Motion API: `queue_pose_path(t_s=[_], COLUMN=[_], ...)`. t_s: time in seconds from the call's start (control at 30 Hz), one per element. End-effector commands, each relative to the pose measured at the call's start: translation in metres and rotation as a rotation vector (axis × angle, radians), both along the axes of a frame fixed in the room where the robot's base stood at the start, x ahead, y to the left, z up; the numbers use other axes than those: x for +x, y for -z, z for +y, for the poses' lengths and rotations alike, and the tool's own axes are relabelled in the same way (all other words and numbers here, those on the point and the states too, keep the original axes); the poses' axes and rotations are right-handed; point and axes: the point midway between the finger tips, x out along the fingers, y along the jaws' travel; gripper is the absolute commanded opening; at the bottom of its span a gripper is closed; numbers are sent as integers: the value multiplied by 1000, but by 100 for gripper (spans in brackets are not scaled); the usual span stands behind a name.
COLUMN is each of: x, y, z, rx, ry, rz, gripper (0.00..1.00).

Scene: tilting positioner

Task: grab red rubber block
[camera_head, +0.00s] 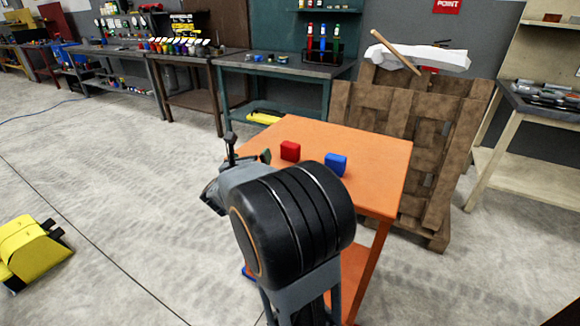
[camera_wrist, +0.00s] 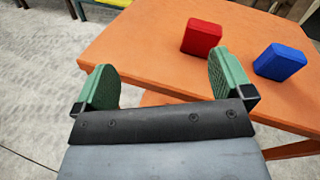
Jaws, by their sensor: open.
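The red rubber block (camera_head: 290,151) stands on the orange table (camera_head: 380,160), near its left side in the head view. In the wrist view the red block (camera_wrist: 201,37) is beyond the fingertips, above the right finger in the picture. My gripper (camera_wrist: 160,85) is open and empty, with its two green fingers wide apart at the near edge of the orange table (camera_wrist: 140,40). The gripper does not touch the block. In the head view my arm hides part of the table's near side, and the fingers are hard to make out.
A blue block (camera_head: 336,165) stands just right of the red one, with a small gap; it also shows in the wrist view (camera_wrist: 280,62). A wooden pallet (camera_head: 410,140) stands behind the table. The tabletop left of the red block is clear in the wrist view.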

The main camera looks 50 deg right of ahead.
Motion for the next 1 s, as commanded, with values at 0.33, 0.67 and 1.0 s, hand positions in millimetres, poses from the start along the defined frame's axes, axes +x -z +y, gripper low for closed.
queue_pose_path(t_s=[0.33,0.67,1.0], x=[-28,-15,-10], y=[25,24,24], z=[-51,-103,-126], rx=[48,48,48], ry=[286,285,283], rz=[-290,-294,-293], gripper=[98,98,98])
